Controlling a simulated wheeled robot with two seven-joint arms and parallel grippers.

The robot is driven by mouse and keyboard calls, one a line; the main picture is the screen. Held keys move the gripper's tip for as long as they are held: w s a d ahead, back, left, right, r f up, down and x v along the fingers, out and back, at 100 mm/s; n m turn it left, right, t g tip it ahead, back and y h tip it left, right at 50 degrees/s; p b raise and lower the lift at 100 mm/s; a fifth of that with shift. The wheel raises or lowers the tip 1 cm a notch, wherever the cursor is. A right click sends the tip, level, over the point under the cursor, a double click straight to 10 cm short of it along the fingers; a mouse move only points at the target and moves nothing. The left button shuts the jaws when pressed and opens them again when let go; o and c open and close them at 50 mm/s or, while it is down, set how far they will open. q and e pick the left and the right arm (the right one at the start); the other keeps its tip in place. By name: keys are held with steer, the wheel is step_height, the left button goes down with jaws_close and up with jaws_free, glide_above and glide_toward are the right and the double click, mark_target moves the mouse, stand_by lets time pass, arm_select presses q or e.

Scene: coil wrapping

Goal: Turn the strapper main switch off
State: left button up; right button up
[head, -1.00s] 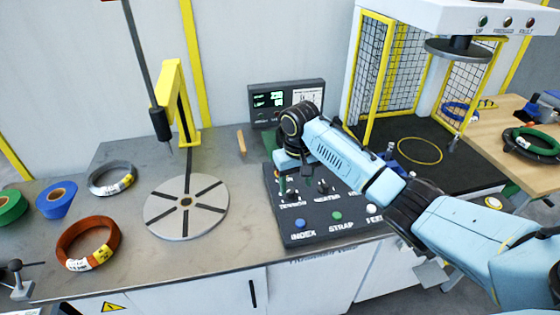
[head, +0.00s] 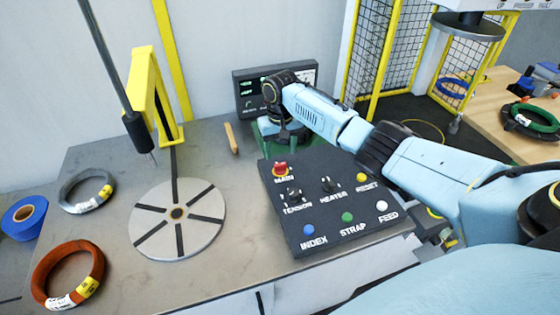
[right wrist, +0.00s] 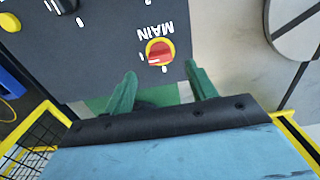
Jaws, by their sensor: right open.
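The main switch (head: 281,170) is a red knob on a yellow base, at the far left corner of the dark control panel (head: 330,232), above the label MAIN. It also shows in the right wrist view (right wrist: 160,51). Whether it stands at on or off I cannot tell. My right gripper (right wrist: 160,74) is open, its two green fingers spread on either side of the knob's line in that view, with nothing between them. In the head view the right gripper (head: 283,134) is just behind the switch, its fingers mostly hidden. My left gripper is not in view.
The panel also has the tension knob (head: 293,194), heater knob (head: 330,185), reset button (head: 361,177) and index, strap and feed buttons. A display (head: 248,91) stands behind. A turntable (head: 150,226) and coils lie left. A yellow post (head: 150,95) stands behind the turntable.

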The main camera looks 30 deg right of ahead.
mark_target(280, 164)
step_height(280, 164, down, 4)
steer(key=shift+f+b, duration=0.15)
steer(key=shift+b, duration=0.15)
steer(key=shift+w+f, duration=0.1)
steer(key=shift+f, duration=0.35)
steer(key=shift+c, duration=0.8)
steer(key=c, duration=0.8)
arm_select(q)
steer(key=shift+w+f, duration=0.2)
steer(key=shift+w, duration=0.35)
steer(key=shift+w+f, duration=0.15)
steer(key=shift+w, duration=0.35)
